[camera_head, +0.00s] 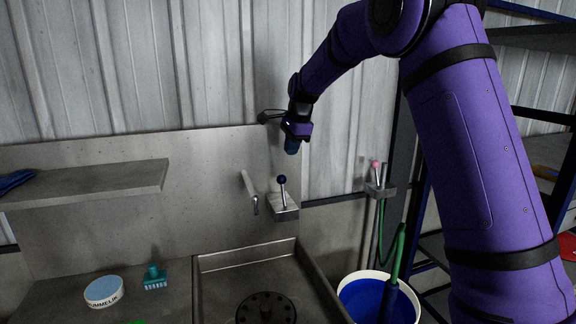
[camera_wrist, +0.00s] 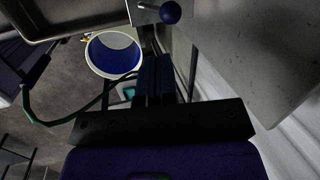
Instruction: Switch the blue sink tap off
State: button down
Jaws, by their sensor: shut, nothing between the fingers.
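The blue sink tap is a lever with a dark blue ball knob (camera_head: 281,180) on a metal block (camera_head: 284,207) fixed to the steel back panel, right of the spout (camera_head: 250,191). In the head view the lever stands nearly upright. The blue knob also shows at the top of the wrist view (camera_wrist: 170,12). My gripper (camera_head: 292,147) is above the knob and apart from it, pointing down, with its blue fingers together and empty. The fingers also show in the wrist view (camera_wrist: 155,75). I cannot tell whether water runs from the spout.
The sink basin (camera_head: 215,258) lies below the spout. A second lever with a pink knob (camera_head: 375,164) is to the right, above a blue bucket (camera_head: 344,280) with a green hose. A shelf (camera_head: 100,181) juts out at left. A round tin (camera_head: 104,290) and teal brush (camera_head: 154,276) are on the counter.

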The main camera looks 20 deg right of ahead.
jog(key=shift+w+v, duration=0.2)
jog(key=shift+v, duration=0.8)
jog(key=shift+w+v, duration=0.25)
jog(key=shift+v, duration=0.7)
jog(key=shift+r, duration=0.1)
jog(key=s+d+r+n+t, duration=0.1)
jog(key=s+r+n, duration=0.3)
jog(key=s, duration=0.8)
jog(key=s+d+r+n, duration=0.1)
jog(key=s+r+n, duration=0.3)
jog(key=s, duration=0.8)
jog(key=s+f+n, duration=0.3)
jog(key=s+n, duration=0.1)
jog(key=s, duration=0.7)
jog(key=s+f+n+t+h, duration=0.1)
jog(key=s+f+n, duration=0.2)
jog(key=s, duration=0.8)
jog(key=shift+s+d+f+n+t, duration=0.2)
jog(key=shift+d+f+n+t, duration=0.15)
jog(key=shift+n, duration=0.55)
